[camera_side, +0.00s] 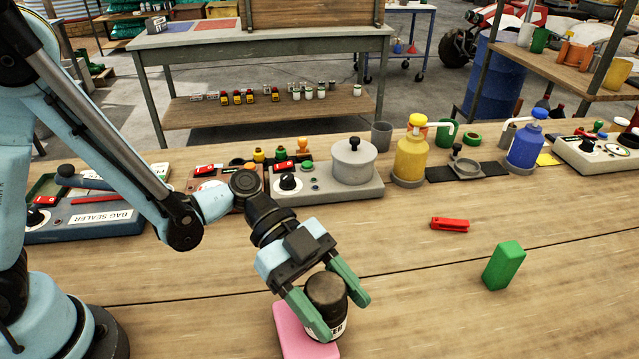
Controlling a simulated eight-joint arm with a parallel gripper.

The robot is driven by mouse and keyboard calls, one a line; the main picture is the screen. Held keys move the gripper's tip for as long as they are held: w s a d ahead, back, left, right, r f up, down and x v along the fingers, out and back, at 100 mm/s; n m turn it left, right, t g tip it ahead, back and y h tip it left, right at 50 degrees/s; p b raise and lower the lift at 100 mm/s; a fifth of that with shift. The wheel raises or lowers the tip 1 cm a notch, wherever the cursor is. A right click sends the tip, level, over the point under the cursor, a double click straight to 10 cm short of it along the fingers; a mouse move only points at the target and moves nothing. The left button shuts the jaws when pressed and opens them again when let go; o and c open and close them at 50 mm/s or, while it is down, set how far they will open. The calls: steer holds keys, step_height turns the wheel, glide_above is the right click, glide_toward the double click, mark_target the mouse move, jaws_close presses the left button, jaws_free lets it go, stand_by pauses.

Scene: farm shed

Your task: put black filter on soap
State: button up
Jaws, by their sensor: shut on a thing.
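A black filter (327,292), a dark cylinder with a white label band, is between the green fingers of my gripper (338,318), which is shut on it. The filter is upright. A pink block, which looks like the soap (291,334), lies on the table at the bottom of the view. The filter is over or just in front of the soap's right part. My gripper and the filter hide part of the soap, and I cannot tell whether the filter touches it.
A green block (503,265) and a red clip (449,225) are on the wooden table (420,300) to the right. A bag sealer (85,215), a pot device (353,162), and yellow (411,155) and blue (526,145) pump bottles line the back. The middle right is mostly clear.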

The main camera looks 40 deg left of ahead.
steer(key=o, duration=1.2)
steer(key=shift+r, duration=0.15)
steer(key=shift+w+a+r+n+t+y, duration=0.45)
steer(key=shift+a+r+n+t+y, duration=0.5)
steer(key=shift+a+n+t+y, duration=2)
steer(key=shift+w+a+r+n+t+y, duration=0.4)
steer(key=shift+a+r+n+y, duration=0.85)
steer(key=shift+a+n, duration=3.75)
steer(key=shift+w+a+r+n+t+y, duration=0.6)
steer(key=shift+a+n+t+y, duration=1.35)
steer(key=shift+a, duration=3.75)
steer(key=shift+g+y, duration=0.4)
steer(key=shift+y, duration=0.15)
